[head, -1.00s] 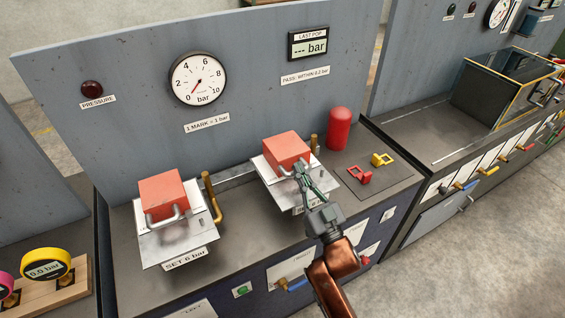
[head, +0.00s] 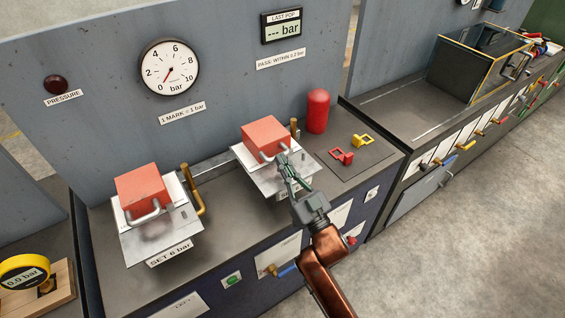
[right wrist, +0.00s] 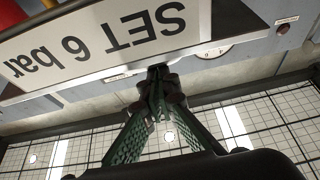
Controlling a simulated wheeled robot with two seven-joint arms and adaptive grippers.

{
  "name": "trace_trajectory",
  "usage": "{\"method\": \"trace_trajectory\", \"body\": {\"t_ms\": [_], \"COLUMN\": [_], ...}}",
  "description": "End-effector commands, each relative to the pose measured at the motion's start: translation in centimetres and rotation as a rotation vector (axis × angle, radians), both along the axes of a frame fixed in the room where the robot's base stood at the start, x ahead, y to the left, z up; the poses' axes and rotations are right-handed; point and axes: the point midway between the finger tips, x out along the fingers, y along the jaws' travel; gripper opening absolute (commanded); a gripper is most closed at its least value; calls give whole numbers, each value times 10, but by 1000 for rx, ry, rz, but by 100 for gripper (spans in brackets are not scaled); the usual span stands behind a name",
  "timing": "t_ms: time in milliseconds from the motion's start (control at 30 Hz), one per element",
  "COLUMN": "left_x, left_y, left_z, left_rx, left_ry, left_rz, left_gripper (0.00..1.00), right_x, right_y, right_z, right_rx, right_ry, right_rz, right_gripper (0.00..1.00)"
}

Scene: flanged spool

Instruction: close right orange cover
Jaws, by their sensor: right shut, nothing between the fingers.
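The right orange cover (head: 266,136) is a box-shaped lid with a grey bar handle at its front. It sits down on the right metal plate (head: 262,178) and looks level. My right gripper (head: 284,162) is at the front right of this cover, by the right end of its handle. Its fingers are shut with nothing between them; whether they touch the handle I cannot tell. In the right wrist view the closed fingertips (right wrist: 160,78) are beside the edge of an upside-down "SET 6 bar" label (right wrist: 100,40). My left gripper is not in view.
A similar left orange cover (head: 142,188) sits on its own plate to the left. A brass pipe (head: 194,195) stands between the stations. A red cylinder (head: 317,110) and red (head: 342,157) and yellow (head: 362,140) clips are to the right. The gauge panel stands behind.

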Motion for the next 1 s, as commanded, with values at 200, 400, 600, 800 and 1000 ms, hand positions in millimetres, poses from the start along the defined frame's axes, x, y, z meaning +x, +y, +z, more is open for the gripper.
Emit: {"method": "trace_trajectory", "body": {"t_ms": [200,400,600,800,1000], "left_x": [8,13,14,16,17], "left_y": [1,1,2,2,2], "left_z": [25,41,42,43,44], "left_rx": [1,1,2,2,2], "left_ry": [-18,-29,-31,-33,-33], "left_rz": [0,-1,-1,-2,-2], "left_gripper": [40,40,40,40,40], "right_x": [-4,-18,-52,-74,-81], "right_y": [-1,-11,-28,-40,-43], "right_z": [28,30,6,-8,-12], "right_rx": [-2,0,-1,0,0], "right_ry": [-1,3,2,-1,-5], "right_rz": [0,0,1,2,2], "right_gripper": [0,0,0,0,0]}}
